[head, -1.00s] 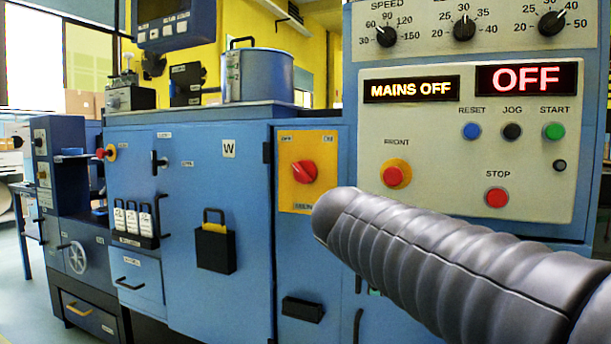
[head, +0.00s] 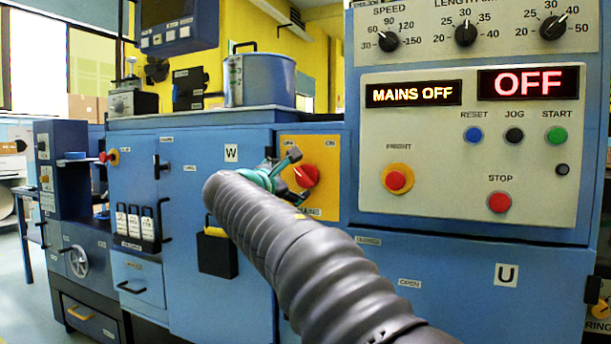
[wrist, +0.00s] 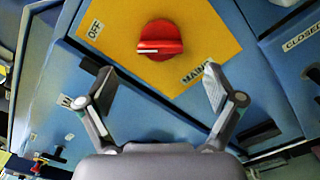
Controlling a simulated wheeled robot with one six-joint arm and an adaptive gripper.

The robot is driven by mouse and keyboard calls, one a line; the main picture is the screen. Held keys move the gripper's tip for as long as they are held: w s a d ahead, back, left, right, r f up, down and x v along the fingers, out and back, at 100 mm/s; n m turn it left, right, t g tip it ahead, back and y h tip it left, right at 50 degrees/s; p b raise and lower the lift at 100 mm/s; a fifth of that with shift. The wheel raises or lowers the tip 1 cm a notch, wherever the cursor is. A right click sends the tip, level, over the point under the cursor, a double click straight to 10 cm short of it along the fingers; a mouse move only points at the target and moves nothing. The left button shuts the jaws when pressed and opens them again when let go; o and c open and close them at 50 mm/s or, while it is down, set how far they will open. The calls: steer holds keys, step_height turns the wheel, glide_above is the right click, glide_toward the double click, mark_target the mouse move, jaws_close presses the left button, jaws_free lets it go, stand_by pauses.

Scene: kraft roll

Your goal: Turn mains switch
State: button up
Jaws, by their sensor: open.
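The mains switch is a red rotary knob (wrist: 160,40) on a yellow plate (wrist: 110,20). In the wrist view it lies just beyond and between my fingertips, with a pale line on its left half. The plate reads "OFF" at its upper left and "MAINS" at its lower right. My gripper (wrist: 158,78) is open, its two fingers spread either side below the knob, apart from it. In the head view the knob (head: 307,176) is partly covered by my gripper (head: 283,172). The display (head: 412,93) reads "MAINS OFF".
Right of the switch stands a control panel (head: 440,200) with a red stop button (head: 499,202), a red button on yellow (head: 396,179) and several small buttons. Left of it, a black padlock holder (head: 216,252) juts from the blue cabinet door.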

mark_target(303, 176)
steer(key=p+x, duration=0.1)
steer(key=x, duration=0.7)
steer(key=shift+w+d, duration=0.15)
steer(key=shift+w, duration=0.2)
steer(key=c, duration=1.1)
